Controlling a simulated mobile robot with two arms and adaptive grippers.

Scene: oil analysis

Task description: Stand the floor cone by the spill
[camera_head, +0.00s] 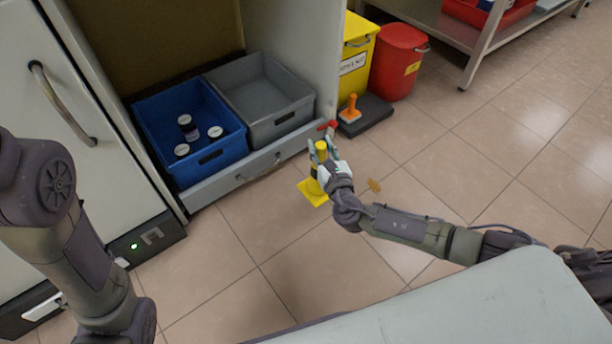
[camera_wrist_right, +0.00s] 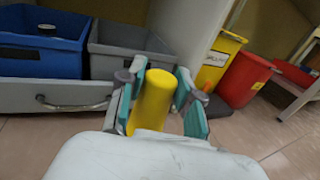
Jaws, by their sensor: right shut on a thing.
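The yellow floor cone (camera_head: 313,191) has a square base and a dark band. It is in my right gripper (camera_head: 320,149), whose fingers are closed around its upper part. In the right wrist view the cone's yellow top (camera_wrist_right: 152,98) stands between the teal finger pads. The cone looks roughly upright; I cannot tell whether its base touches the floor.
An open drawer (camera_head: 198,194) holds a blue bin (camera_head: 158,109) with several jars and a grey bin (camera_head: 298,94). A yellow bin (camera_head: 356,62), a red bucket (camera_head: 397,62) and a dark block with an orange handle (camera_head: 350,109) stand behind. Floor to the right is clear.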

